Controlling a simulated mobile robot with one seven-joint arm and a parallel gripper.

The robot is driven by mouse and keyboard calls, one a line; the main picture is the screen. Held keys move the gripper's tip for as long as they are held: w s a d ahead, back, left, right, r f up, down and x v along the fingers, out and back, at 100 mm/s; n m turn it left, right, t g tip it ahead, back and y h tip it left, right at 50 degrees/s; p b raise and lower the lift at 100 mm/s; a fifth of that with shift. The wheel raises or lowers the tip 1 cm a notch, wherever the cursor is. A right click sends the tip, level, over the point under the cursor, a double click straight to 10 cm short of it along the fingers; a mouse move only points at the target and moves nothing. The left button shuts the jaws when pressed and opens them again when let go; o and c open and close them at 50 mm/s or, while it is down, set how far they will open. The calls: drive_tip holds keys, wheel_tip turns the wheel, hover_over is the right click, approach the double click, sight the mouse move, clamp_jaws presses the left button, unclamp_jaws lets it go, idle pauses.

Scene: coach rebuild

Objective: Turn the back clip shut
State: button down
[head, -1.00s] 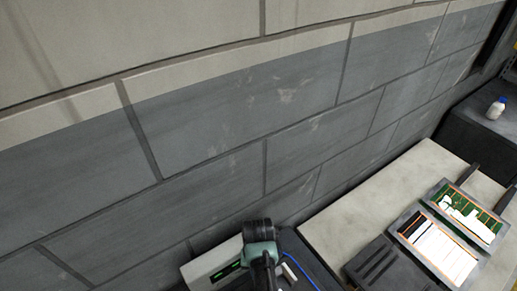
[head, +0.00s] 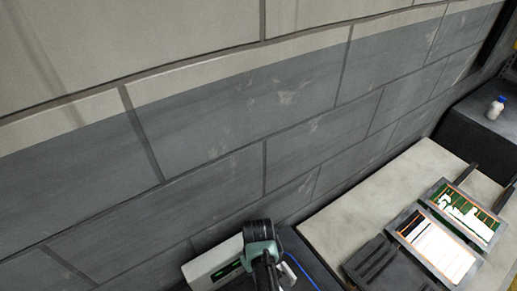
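I cannot make out the back clip in the head view. My gripper's fingertips do not show; only a dark and teal part of my arm is seen at the bottom. This part stands in front of a dark surface and hides some of it. A thin blue line (head: 303,272), like a cable, runs along that surface just right of my arm.
A pale box with a small green display (head: 228,269) stands left of my arm. On the right, a light bench (head: 425,167) carries two framed panels (head: 437,246) and a dark slotted block (head: 374,263). A white bottle with a blue cap (head: 495,109) stands farther back. A block wall (head: 215,130) rises behind.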

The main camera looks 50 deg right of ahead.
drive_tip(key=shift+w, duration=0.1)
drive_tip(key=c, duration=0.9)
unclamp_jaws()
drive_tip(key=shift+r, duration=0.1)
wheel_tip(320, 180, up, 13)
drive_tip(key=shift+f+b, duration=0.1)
drive_tip(key=shift+b, duration=0.65)
